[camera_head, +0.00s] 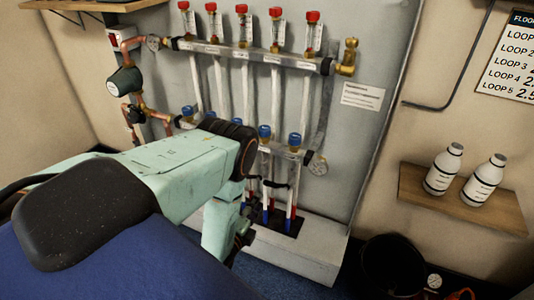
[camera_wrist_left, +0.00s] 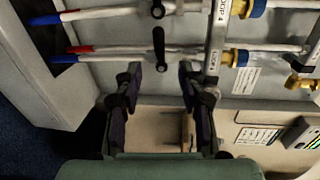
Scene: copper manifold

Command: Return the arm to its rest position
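My left arm (camera_head: 170,170) is pale green with dark joints. It reaches in from the left in the head view and bends down in front of the manifold. My left gripper (camera_head: 243,234) is a small dark shape there, partly hidden by the arm. In the left wrist view my left gripper (camera_wrist_left: 160,68) is open, with its two dark fingers apart and nothing held between them. White pipes with red and blue ends (camera_wrist_left: 75,50) run beyond the fingertips. My right gripper is in neither view.
The manifold (camera_head: 240,52) has a row of red-capped flow meters on a grey panel. Blue-capped valves (camera_head: 264,132) sit lower. A wooden shelf (camera_head: 465,200) at right carries two white bottles (camera_head: 443,170). A dark bucket (camera_head: 392,262) stands on the floor below.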

